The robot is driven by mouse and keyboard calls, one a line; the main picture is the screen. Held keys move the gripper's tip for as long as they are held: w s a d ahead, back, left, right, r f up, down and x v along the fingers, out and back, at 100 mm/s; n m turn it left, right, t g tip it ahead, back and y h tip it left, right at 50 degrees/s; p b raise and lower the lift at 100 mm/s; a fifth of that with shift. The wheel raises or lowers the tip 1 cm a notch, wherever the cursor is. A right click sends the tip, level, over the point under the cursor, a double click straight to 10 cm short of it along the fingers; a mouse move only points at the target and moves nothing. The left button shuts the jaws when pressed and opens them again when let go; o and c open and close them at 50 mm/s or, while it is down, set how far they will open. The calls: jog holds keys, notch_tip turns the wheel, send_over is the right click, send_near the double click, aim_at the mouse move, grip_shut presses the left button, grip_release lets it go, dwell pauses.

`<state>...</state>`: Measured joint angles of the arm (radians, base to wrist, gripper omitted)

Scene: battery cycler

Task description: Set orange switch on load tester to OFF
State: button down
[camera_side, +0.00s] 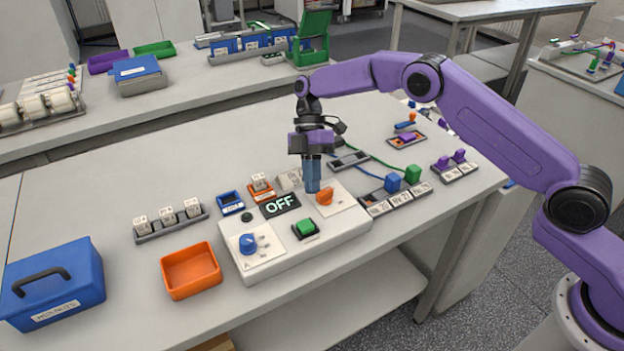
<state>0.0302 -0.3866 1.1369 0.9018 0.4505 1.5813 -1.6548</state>
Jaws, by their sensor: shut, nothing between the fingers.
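The load tester (277,258) is a white box on the bench with a dark display (280,206) that reads OFF. The orange switch (325,196) sits on a white plate near the tester's back right corner. A blue knob (248,243) is at its front left and a green button (305,228) is at its front middle. My gripper (312,189) points straight down with its blue fingers shut and empty. The fingertips are just left of the orange switch, close to it; I cannot tell whether they touch it. The switch's exact setting is too small to read.
An orange tray (191,271) and a blue case (52,284) stand left of the tester. A rack of labelled cells (170,222) lies behind the tray. Blue (393,182) and green (413,174) connectors with cables lie to the right. Bare bench shows behind the rack.

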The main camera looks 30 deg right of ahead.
jog(key=shift+w+a, duration=0.5)
jog(key=shift+a, duration=0.1)
dwell(0.3)
jog(key=shift+w+d+r, duration=0.15)
jog(key=shift+w+r, duration=0.25)
jog(key=shift+r, duration=0.15)
notch_tip(320, 180, up, 8)
jog(key=shift+w+d+r, duration=0.15)
jog(key=shift+w+d, duration=0.1)
jog(key=shift+w, duration=0.2)
